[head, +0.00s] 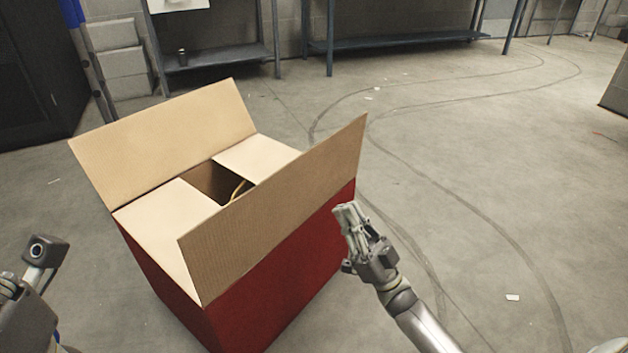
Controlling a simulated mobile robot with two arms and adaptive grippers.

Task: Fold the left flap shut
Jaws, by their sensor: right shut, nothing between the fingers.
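An open red carton (285,285) with tan inner faces stands on the floor. Its left flap (165,140) stands up, leaning outward along the far left side. The opposite right flap (280,210) also stands up, leaning outward. The near short flap (165,228) and the far short flap (258,158) lie folded inward, with a dark gap between them where something thin and tan shows. My right gripper (346,220) is shut and empty, just right of the carton's red side. Part of my left arm shows at the lower left; its fingers are not visible.
Metal shelving (210,65) and a long low bench (400,40) stand along the back wall. A dark cabinet (35,80) is at the upper left. The floor right of the carton is open, with tyre marks and small scraps.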

